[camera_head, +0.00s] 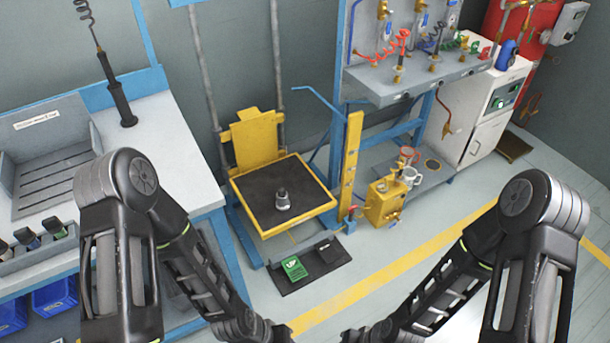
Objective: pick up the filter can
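A small can with a silver lower body and a dark top (282,200) stands upright on the black mat of a yellow-framed platform (312,213); it looks like the filter can, though I see no label that confirms this. My two arms reach down from the sides to the bottom middle of the head view. Their wrists are cut off by the bottom edge, and no gripper fingers show. Nothing of mine touches the can.
A grey workbench (165,130) with a slotted tray stands left. A dark floor tray (310,265) with green and black pedals lies before the platform. A blue-framed rack (425,85) stands behind.

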